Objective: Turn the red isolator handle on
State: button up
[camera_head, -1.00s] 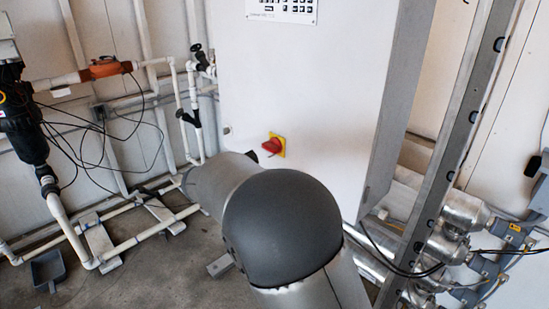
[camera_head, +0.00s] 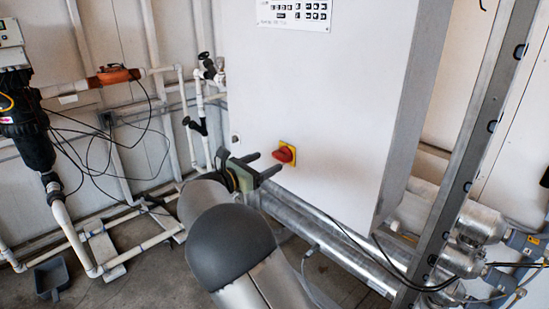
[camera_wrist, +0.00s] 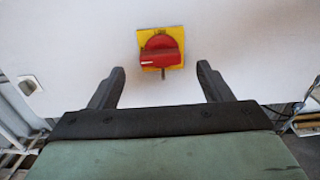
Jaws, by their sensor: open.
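The red isolator handle (camera_head: 284,154) sits on a yellow square plate on the front of the white cabinet (camera_head: 330,90). In the wrist view the red handle (camera_wrist: 161,58) lies ahead of my gripper, between the lines of its fingers, with its grip bar roughly horizontal. My gripper (camera_head: 263,164) is open and empty, just left of the handle in the head view. Its dark fingers (camera_wrist: 160,76) point toward the cabinet and appear apart from the handle. The exact gap to the handle cannot be told.
White pipes with black valves (camera_head: 196,125) stand left of the cabinet. A silver pipe (camera_head: 330,235) runs low beneath it. A metal upright post (camera_head: 470,150) stands at the right. A label panel (camera_head: 294,13) is above the handle. The cabinet face around the handle is clear.

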aim_at(277, 157)
jog(key=shift+x, duration=2.35)
jog(key=c, duration=1)
jog(key=shift+o, duration=0.2)
